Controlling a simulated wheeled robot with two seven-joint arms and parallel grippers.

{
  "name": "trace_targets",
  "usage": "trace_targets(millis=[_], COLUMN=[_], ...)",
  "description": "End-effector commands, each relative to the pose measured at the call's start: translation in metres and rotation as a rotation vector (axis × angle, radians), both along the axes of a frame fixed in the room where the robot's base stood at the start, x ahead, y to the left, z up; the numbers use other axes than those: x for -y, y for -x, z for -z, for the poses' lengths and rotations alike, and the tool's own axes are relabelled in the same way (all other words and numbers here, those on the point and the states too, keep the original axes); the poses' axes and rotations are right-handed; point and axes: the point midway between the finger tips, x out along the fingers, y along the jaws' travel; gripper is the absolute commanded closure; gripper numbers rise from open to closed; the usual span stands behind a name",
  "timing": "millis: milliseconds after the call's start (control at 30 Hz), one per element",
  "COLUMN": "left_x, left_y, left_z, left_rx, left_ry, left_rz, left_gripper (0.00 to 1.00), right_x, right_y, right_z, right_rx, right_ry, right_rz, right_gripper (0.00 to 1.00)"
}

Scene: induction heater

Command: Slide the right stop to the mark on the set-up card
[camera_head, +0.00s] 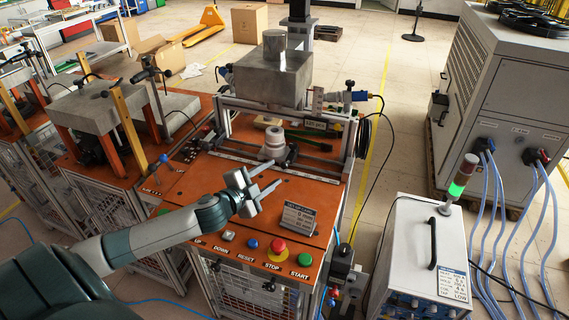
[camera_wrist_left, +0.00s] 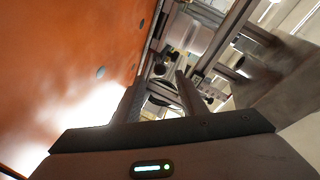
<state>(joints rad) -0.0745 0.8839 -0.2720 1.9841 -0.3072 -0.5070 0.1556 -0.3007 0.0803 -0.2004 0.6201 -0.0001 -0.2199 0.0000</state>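The set-up card (camera_head: 299,219) stands tilted on the orange bench top, above the row of buttons; its print is too small to read. Behind it, a rail with a scale (camera_head: 262,162) crosses the bench. A dark block, apparently the right stop (camera_head: 292,153), sits right of the pale round workpiece (camera_head: 272,143). My left gripper (camera_head: 262,181) is over the orange top, in front of the rail and left of the card. Its two fingers are apart and empty. In the left wrist view its fingers (camera_wrist_left: 158,92) point toward the rail and frame. My right gripper is not in view.
A metal heater box (camera_head: 272,78) stands on a frame behind the rail. Red stop (camera_head: 279,245), green start and other buttons line the front edge. A white cabinet (camera_head: 420,250) with a green-lit lamp stands at the right. The orange top left of my gripper is clear.

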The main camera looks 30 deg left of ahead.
Motion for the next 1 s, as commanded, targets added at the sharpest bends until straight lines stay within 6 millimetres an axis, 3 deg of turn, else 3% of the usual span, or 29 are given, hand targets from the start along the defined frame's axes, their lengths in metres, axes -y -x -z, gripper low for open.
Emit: trace_targets(millis=[500, 1000], left_x=[0.002, 0.002], left_y=[-0.065, -0.077], left_z=[0.013, 0.017], left_rx=[0.000, 0.000], left_ry=[0.002, 0.000], left_rz=[0.000, 0.000], left_gripper=[0.62, 0.62], right_x=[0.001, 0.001], right_y=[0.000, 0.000], right_z=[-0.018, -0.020], right_rx=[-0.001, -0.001], right_ry=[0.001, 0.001], right_rz=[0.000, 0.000], right_gripper=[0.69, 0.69])
